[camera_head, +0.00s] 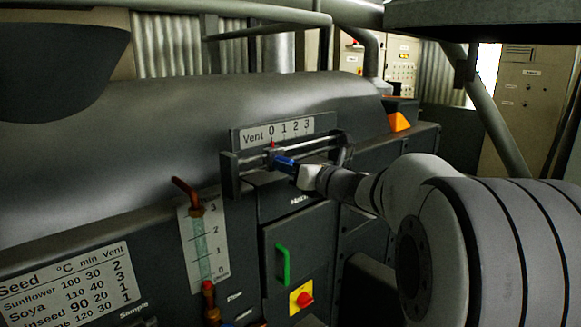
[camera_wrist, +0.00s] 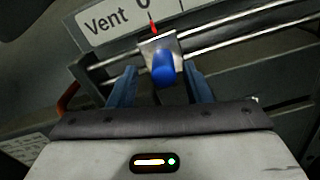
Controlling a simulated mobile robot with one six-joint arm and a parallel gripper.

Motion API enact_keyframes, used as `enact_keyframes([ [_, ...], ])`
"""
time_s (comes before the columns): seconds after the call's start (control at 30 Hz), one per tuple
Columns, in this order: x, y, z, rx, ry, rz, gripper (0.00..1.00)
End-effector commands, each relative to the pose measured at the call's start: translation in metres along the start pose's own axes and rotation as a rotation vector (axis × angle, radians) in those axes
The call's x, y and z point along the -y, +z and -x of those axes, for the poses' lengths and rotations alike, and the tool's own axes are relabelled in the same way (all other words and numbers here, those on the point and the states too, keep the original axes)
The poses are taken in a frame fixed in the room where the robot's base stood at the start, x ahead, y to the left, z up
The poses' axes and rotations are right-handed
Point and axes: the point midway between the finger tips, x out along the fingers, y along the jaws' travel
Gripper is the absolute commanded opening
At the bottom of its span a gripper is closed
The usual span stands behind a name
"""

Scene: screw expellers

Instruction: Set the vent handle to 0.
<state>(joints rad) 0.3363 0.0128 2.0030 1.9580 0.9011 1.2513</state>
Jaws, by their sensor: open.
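The vent handle is a blue knob (camera_wrist: 163,69) on a metal slider block that rides on two horizontal rails. Its red pointer (camera_wrist: 154,29) stands at the 0 of the Vent scale plate (camera_head: 278,131), and in the head view the pointer (camera_head: 273,144) is also just under the 0. My gripper (camera_wrist: 160,74) is open, with one blue-grey finger on each side of the knob and a gap visible on both sides. In the head view my gripper (camera_head: 293,166) reaches the slider from the right and partly hides the knob.
The rails (camera_head: 318,146) run right from the handle to an end bracket. Below are a green handle (camera_head: 282,265) and a red button on a yellow plate (camera_head: 303,298). A red-brown lever (camera_head: 186,193) tops a gauge at left, beside a seed table sign (camera_head: 70,285).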

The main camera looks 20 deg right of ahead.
Motion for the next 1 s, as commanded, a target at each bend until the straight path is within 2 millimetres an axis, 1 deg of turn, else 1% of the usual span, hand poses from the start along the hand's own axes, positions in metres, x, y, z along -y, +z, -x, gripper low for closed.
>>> enact_keyframes([
  [0.03,0.001,-0.001,0.009,0.001,-0.003,0.002,0.45],
  [0.2,0.001,-0.001,0.039,0.002,-0.003,0.002,0.45],
  [0.3,0.001,-0.001,0.054,0.001,-0.002,0.002,0.45],
  [0.4,0.001,-0.001,0.064,0.001,-0.002,0.0,0.45],
  [0.53,0.0,-0.001,0.069,-0.001,0.0,0.0,0.45],
  [0.83,0.0,-0.001,0.068,-0.002,0.001,0.001,0.45],
  [0.87,-0.003,-0.004,0.068,-0.013,0.006,0.016,0.45],
  [0.93,-0.015,-0.015,0.067,-0.059,0.03,0.083,0.45],
  [0.97,-0.021,-0.023,0.067,-0.09,0.047,0.127,0.45],
  [1.0,-0.032,-0.036,0.068,-0.14,0.074,0.199,0.45],
])
